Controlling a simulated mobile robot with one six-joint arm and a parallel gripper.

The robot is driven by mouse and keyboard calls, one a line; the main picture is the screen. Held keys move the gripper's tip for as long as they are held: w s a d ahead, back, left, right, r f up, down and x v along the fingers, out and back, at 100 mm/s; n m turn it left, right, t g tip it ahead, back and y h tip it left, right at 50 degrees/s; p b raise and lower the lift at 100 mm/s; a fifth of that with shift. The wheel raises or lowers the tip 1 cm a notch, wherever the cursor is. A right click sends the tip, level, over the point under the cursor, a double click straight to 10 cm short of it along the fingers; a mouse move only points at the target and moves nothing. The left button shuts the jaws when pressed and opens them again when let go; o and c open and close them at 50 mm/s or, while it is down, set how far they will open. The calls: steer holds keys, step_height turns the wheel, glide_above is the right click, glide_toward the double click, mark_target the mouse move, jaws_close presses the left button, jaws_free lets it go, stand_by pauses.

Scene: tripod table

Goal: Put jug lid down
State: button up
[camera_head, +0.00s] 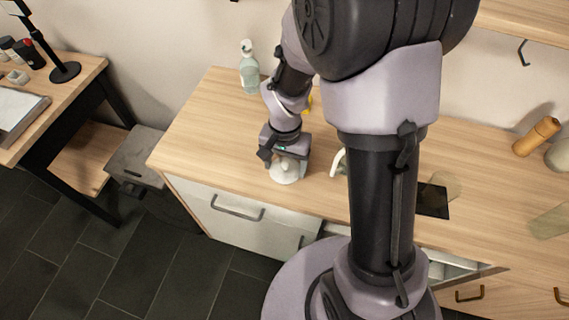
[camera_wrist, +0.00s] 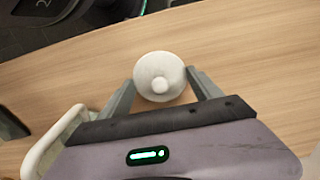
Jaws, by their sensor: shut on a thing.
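The jug lid is a round white disc with a small knob; in the wrist view the lid (camera_wrist: 147,64) sits between the two grey fingers of my gripper (camera_wrist: 165,84). My gripper is shut on the lid. In the head view the gripper (camera_head: 284,160) points down over the front left part of the wooden counter, with the white lid (camera_head: 284,175) at its tip. The lid is at or just above the counter top; I cannot tell whether it touches. A white curved handle (camera_wrist: 48,143), seemingly the jug's, shows beside the gripper; most of the jug is hidden.
A clear spray bottle (camera_head: 249,68) stands at the back left of the counter (camera_head: 200,130). A dark flat item (camera_head: 432,201) and an orange-brown cylinder (camera_head: 536,136) lie to the right. The counter left of the gripper is clear. My arm hides the middle.

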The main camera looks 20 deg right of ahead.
mark_target(284, 167)
steer(key=o, duration=1.3)
steer(key=shift+f, duration=0.1)
step_height(284, 167, up, 16)
steer(key=p, duration=0.5)
steer(key=s+a+r+n+t, duration=0.1)
steer(key=s+r+t, duration=0.1)
steer(key=s+r, duration=0.2)
steer(key=s+a+r+n+t+y, duration=0.1)
steer(key=s+r+t, duration=0.1)
steer(key=s+r, duration=0.2)
steer(key=s+a+r+t+y, duration=0.1)
steer(key=s+a+r, duration=0.1)
steer(key=s+r, duration=0.2)
steer(key=shift+s+r+n+t, duration=0.3)
steer(key=shift+s+n+t, duration=0.1)
steer(key=shift+s, duration=0.05)
